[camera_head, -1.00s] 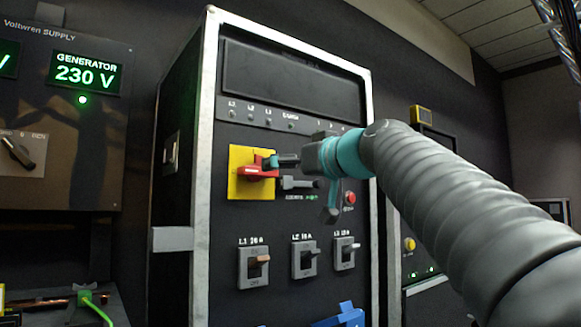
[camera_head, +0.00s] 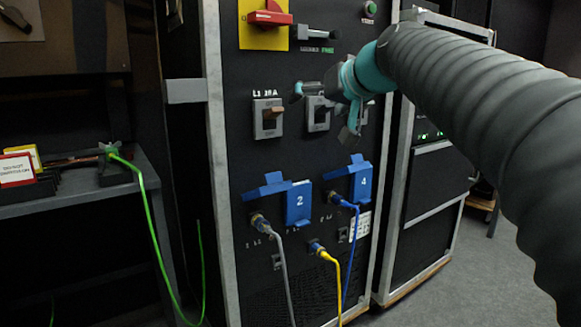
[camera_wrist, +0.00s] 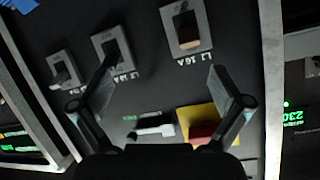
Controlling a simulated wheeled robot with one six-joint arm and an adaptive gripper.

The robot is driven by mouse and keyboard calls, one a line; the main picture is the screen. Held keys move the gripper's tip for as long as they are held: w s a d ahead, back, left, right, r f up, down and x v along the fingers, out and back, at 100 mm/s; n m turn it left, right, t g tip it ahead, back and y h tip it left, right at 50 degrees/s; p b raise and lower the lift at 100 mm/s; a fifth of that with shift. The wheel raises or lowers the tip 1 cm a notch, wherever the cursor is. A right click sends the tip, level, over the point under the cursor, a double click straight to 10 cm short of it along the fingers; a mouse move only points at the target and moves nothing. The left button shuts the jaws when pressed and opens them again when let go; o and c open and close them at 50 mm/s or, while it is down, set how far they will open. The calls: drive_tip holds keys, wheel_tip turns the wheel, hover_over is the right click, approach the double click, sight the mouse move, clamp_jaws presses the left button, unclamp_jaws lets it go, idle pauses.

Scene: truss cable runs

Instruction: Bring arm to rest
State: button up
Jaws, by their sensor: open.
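My gripper (camera_head: 322,115) is open and empty, its teal wrist in front of the black cabinet's (camera_head: 300,170) row of breakers. In the head view it partly covers the middle breaker (camera_head: 317,118) and the right one; the L1 breaker (camera_head: 268,118) is clear to its left. In the wrist view my gripper (camera_wrist: 160,70) has its two fingers spread wide, with bare panel between them. The red rotary handle on a yellow plate (camera_head: 270,15) lies above my gripper. It also shows in the wrist view (camera_wrist: 205,132), partly behind a finger.
Blue covers marked 2 (camera_head: 299,203) and 4 (camera_head: 363,184) hang below, above plugged grey, yellow and blue cables. A bench (camera_head: 80,195) with a green cable (camera_head: 152,215) stands left. A second cabinet (camera_head: 430,190) stands right. Floor (camera_head: 490,270) is open at lower right.

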drive_tip(key=s+d+f+m+g+h+p, duration=0.1)
drive_tip(key=s+d+f+g+h, duration=0.15)
drive_tip(key=s+f, duration=0.6)
drive_tip(key=s+d+f+m+g+h+p, duration=0.15)
drive_tip(key=s+d+f, duration=0.3)
drive_tip(key=f, duration=0.75)
drive_tip(key=s+d+f+p, duration=0.1)
drive_tip(key=s+f, duration=0.2)
drive_tip(key=s, duration=0.2)
drive_tip(key=s+d+f+g+h+p, duration=0.1)
drive_tip(key=s+f+p, duration=0.1)
drive_tip(key=s, duration=0.4)
drive_tip(key=s+d+f+g+h+p, duration=0.1)
drive_tip(key=s+f, duration=0.2)
drive_tip(key=s, duration=0.3)
drive_tip(key=shift+s+d+f+p, duration=0.2)
drive_tip(key=shift+d+f+p, duration=0.1)
drive_tip(key=shift+p, duration=0.1)
